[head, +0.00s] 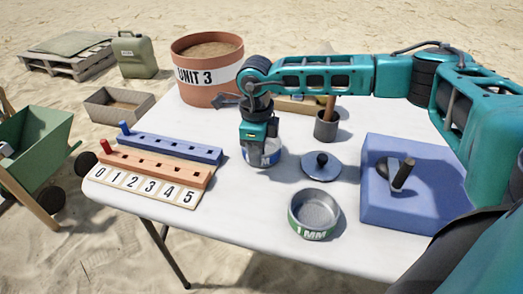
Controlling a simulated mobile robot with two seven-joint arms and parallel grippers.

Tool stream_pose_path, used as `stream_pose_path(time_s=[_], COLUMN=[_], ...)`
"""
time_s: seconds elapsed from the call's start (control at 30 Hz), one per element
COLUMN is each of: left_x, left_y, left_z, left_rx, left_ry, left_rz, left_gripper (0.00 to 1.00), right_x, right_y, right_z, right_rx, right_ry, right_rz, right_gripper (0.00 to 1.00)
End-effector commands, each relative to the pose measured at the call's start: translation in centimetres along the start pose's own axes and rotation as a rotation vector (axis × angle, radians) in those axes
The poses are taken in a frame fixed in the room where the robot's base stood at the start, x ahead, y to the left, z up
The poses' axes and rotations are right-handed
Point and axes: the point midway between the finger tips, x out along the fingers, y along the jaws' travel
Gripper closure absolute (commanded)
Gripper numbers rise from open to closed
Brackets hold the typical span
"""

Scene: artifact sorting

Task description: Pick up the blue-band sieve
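The blue-band sieve (264,159) is a round metal pan with a blue and white side, standing on the white table left of its middle. My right gripper (260,143) points straight down over it, with its lower end at the sieve's rim or inside it. The gripper body hides most of the sieve's opening. The fingertips are hidden, so I cannot tell whether they are open or shut on the sieve. My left gripper is out of view.
A blue block (410,205) is at right. Pegboards (160,168) and a number strip (143,190) are at left; a UNIT 3 bucket (207,70) is at back.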

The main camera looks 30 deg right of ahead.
Motion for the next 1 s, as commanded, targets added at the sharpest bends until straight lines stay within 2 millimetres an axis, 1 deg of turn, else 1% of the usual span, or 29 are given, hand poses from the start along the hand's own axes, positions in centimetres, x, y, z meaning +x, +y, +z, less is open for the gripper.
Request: stream_pose_path(time_s=[0.03,0.23,0.77,0.87,0.97,1.0], left_x=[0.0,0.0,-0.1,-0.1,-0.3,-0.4], left_y=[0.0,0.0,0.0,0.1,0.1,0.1], left_z=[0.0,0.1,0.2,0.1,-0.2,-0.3], left_rx=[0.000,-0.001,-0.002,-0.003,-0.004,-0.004], left_ry=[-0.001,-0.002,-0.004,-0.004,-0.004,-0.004], left_rz=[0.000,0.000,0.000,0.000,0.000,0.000], left_gripper=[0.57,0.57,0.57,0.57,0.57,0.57], right_x=[0.0,0.0,-0.2,-0.9,-2.5,-3.4], right_y=[0.0,0.0,0.0,0.0,-0.1,-0.1], right_z=[0.0,0.0,0.1,0.1,0.1,0.1], right_rx=[0.000,0.000,0.000,0.000,0.000,-0.001], right_ry=[0.000,0.000,-0.001,-0.003,-0.004,-0.006], right_rz=[0.000,0.000,-0.001,-0.001,-0.002,-0.003], right_gripper=[0.81,1.00,1.00,1.00,1.00,1.00])
